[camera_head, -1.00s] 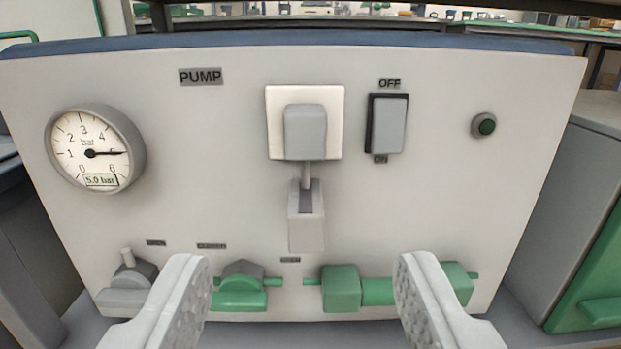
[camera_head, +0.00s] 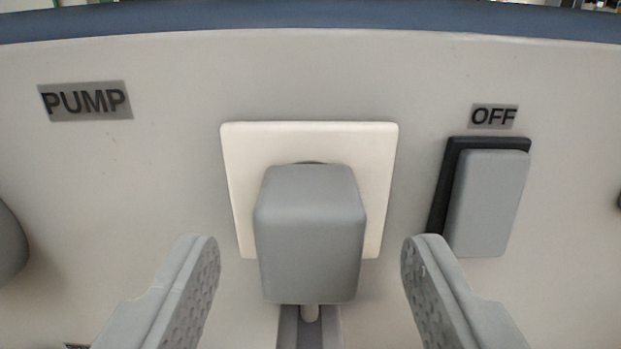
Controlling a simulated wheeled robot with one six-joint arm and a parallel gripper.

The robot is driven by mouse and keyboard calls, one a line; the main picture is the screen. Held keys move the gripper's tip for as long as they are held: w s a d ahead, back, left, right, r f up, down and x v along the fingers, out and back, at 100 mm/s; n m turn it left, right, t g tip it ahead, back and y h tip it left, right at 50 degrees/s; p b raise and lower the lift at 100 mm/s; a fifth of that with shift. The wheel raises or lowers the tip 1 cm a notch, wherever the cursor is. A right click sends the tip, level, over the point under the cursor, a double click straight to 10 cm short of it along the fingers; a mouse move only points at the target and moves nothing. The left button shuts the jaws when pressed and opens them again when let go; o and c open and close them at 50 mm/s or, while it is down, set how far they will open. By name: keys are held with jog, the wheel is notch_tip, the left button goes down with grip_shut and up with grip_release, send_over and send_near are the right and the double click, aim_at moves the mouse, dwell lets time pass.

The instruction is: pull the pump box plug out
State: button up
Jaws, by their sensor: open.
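The grey plug (camera_head: 309,235) sits in the cream socket plate (camera_head: 240,160) on the front of the pump box (camera_head: 170,190). A short cord (camera_head: 310,313) hangs from its lower end into a grey holder (camera_head: 289,335), which the lower picture edge cuts off. My gripper (camera_head: 310,245) is open. One finger is left of the plug and the other is right of it, with a visible gap on both sides. Neither finger appears to touch the plug.
A grey rocker switch (camera_head: 488,203) in a black frame is right of the socket, close to my right finger, under an OFF label (camera_head: 493,116). A PUMP label (camera_head: 86,100) is at the upper left. A blue top edge (camera_head: 300,15) runs above the panel.

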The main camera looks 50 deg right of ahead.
jog(key=shift+x, duration=1.15)
jog(key=shift+c, duration=0.4)
grip_shut()
jog(key=shift+v, duration=1.95)
jog(key=shift+f, duration=0.1)
jog(key=shift+o, duration=0.4)
grip_release()
